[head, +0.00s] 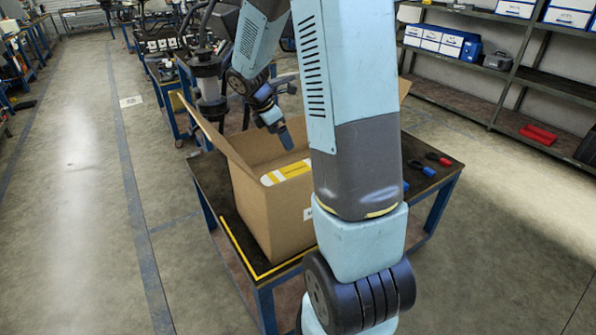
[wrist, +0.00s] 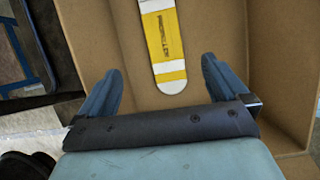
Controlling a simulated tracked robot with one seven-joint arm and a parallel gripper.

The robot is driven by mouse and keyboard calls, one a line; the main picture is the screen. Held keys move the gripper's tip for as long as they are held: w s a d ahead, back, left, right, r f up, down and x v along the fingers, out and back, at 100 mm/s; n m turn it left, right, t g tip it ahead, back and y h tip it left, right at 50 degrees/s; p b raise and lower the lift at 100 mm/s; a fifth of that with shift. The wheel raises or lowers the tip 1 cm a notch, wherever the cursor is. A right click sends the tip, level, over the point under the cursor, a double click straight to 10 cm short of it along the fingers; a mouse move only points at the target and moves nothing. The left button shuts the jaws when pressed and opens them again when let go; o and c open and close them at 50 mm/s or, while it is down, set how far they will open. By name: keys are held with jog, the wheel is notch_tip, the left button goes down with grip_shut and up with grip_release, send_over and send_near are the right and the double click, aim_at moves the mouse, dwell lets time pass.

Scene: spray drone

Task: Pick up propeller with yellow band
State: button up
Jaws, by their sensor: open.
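The propeller with the yellow band (wrist: 170,68) lies in an open cardboard box (head: 262,208). In the wrist view its rounded white tip points toward my gripper (wrist: 157,82), and its far part runs out of the top of the picture. In the head view a white and yellow piece of it (head: 284,173) shows inside the box. My gripper (head: 283,135) is over the box opening, pointing down. Its two fingers are spread wide, with nothing between them; the propeller tip appears just beyond the fingers, between them in the picture. The rest of the box's inside is hidden by my arm.
The box stands on a dark-topped table with blue legs (head: 223,213). Its raised flap (head: 213,130) stands on the left. Red and blue-handled tools (head: 430,164) lie on the table at right. Shelves (head: 480,90) line the right wall. The floor at left is clear.

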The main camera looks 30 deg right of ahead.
jog(key=f, duration=0.1)
send_near(298, 169)
jog(key=shift+w+d+f, duration=0.15)
jog(key=shift+w+f, duration=0.05)
jog(key=shift+f, duration=0.4)
jog(key=shift+w+d+f, duration=0.15)
jog(key=shift+w+f, duration=0.05)
jog(key=shift+f, duration=0.4)
jog(key=shift+s+x, duration=0.2)
jog(key=shift+x, duration=1.1)
jog(key=shift+s+x, duration=0.15)
jog(key=shift+x, duration=1.2)
jog(key=shift+d, duration=0.15)
jog(key=shift+c, duration=0.2)
jog(key=c, duration=1.1)
